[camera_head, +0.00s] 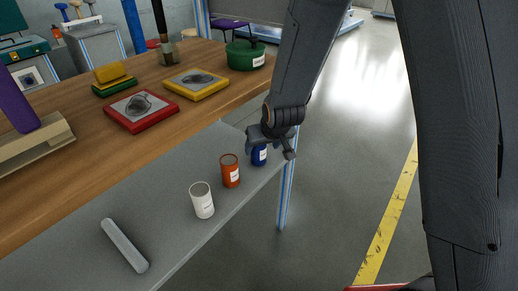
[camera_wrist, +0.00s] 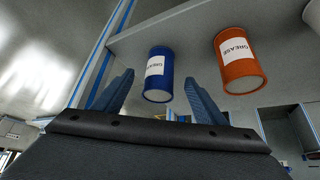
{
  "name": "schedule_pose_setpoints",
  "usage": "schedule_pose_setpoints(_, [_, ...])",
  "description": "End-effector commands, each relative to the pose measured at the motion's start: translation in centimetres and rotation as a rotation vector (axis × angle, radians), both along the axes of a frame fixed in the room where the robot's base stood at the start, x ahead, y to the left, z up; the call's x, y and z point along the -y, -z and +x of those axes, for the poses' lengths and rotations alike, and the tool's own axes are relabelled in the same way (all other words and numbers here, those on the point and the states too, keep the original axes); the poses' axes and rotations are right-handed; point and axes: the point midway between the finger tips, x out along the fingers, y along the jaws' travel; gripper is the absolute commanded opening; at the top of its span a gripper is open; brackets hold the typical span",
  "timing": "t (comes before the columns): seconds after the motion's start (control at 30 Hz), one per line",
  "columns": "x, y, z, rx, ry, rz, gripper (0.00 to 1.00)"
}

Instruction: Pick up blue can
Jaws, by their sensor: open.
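The blue can (camera_head: 259,156) stands upright near the right end of the grey shelf, at the far end of a row of cans. Its upper part is hidden behind my gripper (camera_head: 271,147) in the head view. In the wrist view the blue can (camera_wrist: 158,75) has a white "GREASE" label and appears between the two open fingers of my gripper (camera_wrist: 158,95). The fingers lie on either side of it in the picture. I cannot tell whether either finger touches it.
An orange can (camera_head: 230,171) stands close beside the blue can, and a white can (camera_head: 202,200) stands further left. A grey cylinder (camera_head: 125,246) lies on the grey shelf (camera_head: 165,235). The wooden tabletop (camera_head: 75,165) holds red and yellow trays and a green pot (camera_head: 244,55).

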Motion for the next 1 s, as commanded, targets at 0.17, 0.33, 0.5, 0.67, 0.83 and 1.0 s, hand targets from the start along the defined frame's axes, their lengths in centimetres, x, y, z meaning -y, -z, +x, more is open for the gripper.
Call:
schedule_pose_setpoints(0.17, [-0.3, 1.6, 1.0, 0.003, 0.000, 0.001, 0.65])
schedule_pose_setpoints(0.33, [-0.6, 3.0, 1.8, 0.003, 0.000, 0.001, 0.65])
schedule_pose_setpoints(0.5, [-1.1, 5.2, 3.1, 0.002, 0.000, 0.001, 0.65])
schedule_pose_setpoints(0.67, [-1.4, 6.4, 3.9, 0.003, 0.000, 0.001, 0.65])
schedule_pose_setpoints(0.83, [-1.4, 6.6, 4.0, 0.003, 0.000, 0.001, 0.65])
schedule_pose_setpoints(1.0, [-1.4, 6.6, 4.0, 0.003, 0.000, 0.001, 0.55])
